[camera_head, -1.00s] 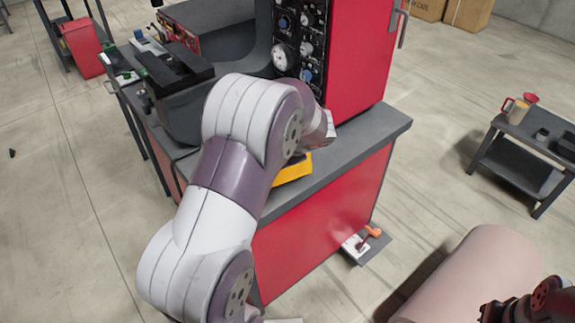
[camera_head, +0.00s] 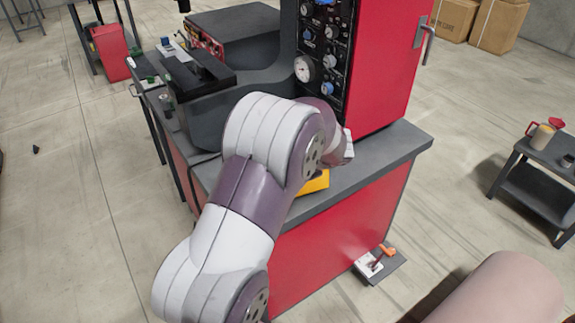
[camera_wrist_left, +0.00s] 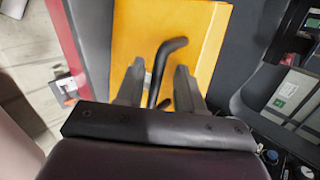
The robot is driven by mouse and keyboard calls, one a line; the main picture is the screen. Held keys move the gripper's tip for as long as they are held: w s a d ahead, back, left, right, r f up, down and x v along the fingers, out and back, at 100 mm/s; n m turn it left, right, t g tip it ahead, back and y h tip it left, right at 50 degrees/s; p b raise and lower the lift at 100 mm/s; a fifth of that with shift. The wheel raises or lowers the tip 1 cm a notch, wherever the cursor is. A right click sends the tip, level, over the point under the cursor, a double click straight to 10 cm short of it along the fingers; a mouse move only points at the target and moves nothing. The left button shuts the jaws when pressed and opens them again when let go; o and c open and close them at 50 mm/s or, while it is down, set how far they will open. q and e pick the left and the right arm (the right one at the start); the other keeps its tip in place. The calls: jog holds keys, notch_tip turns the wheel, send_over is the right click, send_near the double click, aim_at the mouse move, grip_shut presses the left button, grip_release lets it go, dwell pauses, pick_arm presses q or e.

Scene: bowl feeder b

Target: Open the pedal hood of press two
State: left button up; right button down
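A yellow cover (camera_head: 314,183) sits on the front worktop of the red press, mostly hidden by my left arm in the head view. In the left wrist view the yellow cover (camera_wrist_left: 205,38) fills the upper middle, with a bent black handle (camera_wrist_left: 161,65). My left gripper (camera_wrist_left: 157,82) has its fingers apart, one on each side of the handle. I cannot tell whether they touch it. On the floor by the press stands a small pedal unit (camera_head: 371,265) with white and orange parts. My right gripper is out of view.
The press has a dark worktop (camera_head: 400,148) and a tall red cabinet (camera_head: 390,70) with gauges. A small dark side table (camera_head: 530,185) holding a jug stands at the right. Boxes stand at the back right. The floor between is clear.

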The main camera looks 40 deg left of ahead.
pick_arm(q)
jog(key=shift+d, duration=0.1)
jog(key=p+v, duration=0.4)
jog(key=v, duration=0.8)
jog(key=shift+d+r+p, duration=0.15)
jog(key=shift+r+p, duration=0.15)
jog(key=shift+p, duration=0.05)
